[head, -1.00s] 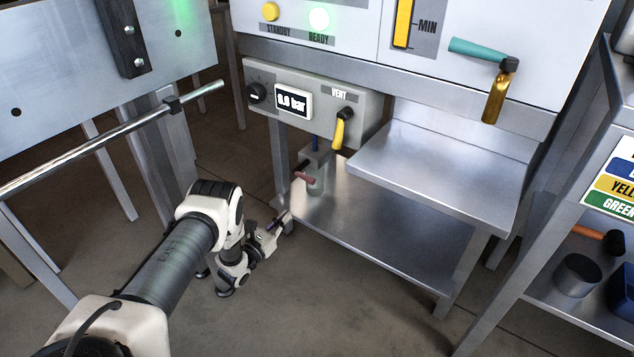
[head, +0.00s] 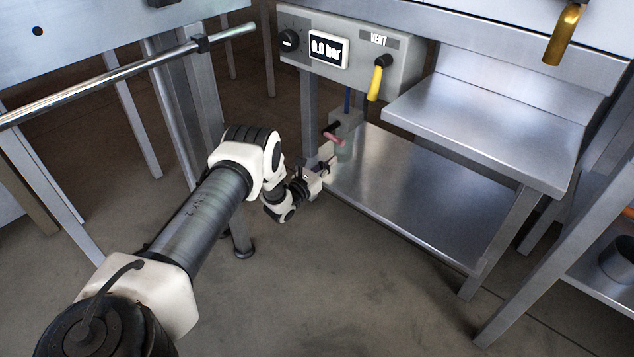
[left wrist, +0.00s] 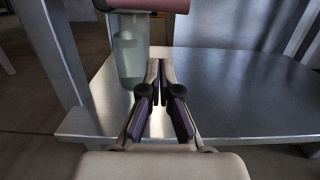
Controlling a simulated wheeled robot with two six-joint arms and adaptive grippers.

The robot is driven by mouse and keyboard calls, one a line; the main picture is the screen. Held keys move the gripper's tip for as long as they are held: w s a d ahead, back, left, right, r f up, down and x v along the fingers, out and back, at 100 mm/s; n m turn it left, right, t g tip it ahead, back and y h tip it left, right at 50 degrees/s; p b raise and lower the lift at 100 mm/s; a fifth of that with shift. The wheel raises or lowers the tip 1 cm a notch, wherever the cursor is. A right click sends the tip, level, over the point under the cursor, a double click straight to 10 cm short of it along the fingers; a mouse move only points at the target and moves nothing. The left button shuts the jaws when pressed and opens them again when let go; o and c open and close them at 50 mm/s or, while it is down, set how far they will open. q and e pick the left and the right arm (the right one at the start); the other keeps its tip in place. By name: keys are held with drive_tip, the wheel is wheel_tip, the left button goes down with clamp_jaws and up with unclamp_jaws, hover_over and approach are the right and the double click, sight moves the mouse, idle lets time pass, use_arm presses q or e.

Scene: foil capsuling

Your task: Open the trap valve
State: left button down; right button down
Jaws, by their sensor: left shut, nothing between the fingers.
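The trap is a small grey body with a clear bowl (head: 345,153), hanging below the gauge panel. In the left wrist view the lever (left wrist: 150,5) crosses the top edge, and the clear bowl (left wrist: 130,55) hangs just left of the fingers. My left gripper (head: 329,162) is shut and empty, close below and in front of the lever. In the left wrist view its two fingers (left wrist: 161,65) are together and point toward the shelf, right of the bowl, with no visible contact. My right gripper is not in view.
The gauge panel (head: 355,58) reads 0.0 bar and has a black knob (head: 289,40) and a yellow vent lever (head: 376,80). A lower steel shelf (head: 420,210) lies beneath, with a higher shelf (head: 480,115) at right. A metal rail (head: 120,78) runs at left.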

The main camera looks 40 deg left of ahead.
sight(334, 137)
use_arm(q)
drive_tip(key=shift+w+r, duration=0.15)
drive_tip(key=shift+r, duration=0.85)
drive_tip(key=shift+w+r, duration=0.1)
drive_tip(key=shift+r, duration=0.85)
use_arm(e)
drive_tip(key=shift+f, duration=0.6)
